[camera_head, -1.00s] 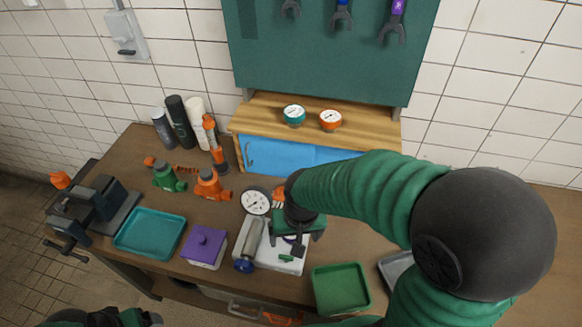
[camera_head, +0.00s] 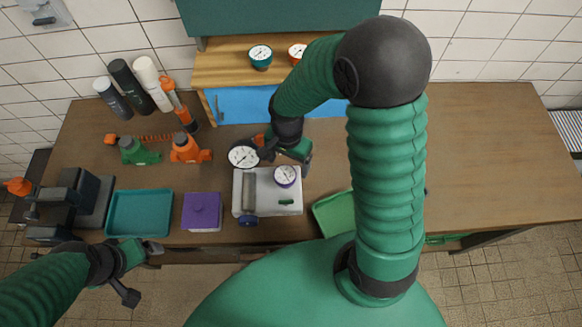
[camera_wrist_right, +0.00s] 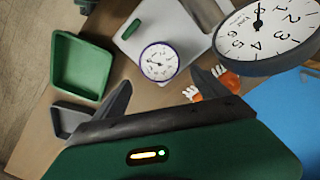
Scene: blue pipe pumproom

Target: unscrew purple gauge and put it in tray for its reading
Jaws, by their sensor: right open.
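The purple gauge (camera_head: 286,176), with a white dial and purple rim, sits on a white plate (camera_head: 271,207). In the right wrist view the gauge (camera_wrist_right: 159,62) lies just ahead of the fingers, roughly between their lines. My right gripper (camera_head: 287,157) is open and empty on the far side of the gauge; in the wrist view its fingers (camera_wrist_right: 161,92) are spread wide. My left gripper (camera_head: 141,271) is open and empty, in front of the teal tray (camera_head: 140,213). A green tray (camera_head: 333,214) stands right of the plate, partly hidden by my right arm.
A large white gauge (camera_head: 243,155) stands close beside my right gripper. A grey cylinder (camera_head: 249,191) lies on the plate. A purple lidded box (camera_head: 202,211) stands left of it. Teal (camera_head: 260,57) and orange (camera_head: 297,52) gauges sit on the shelf. The bench's right side is clear.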

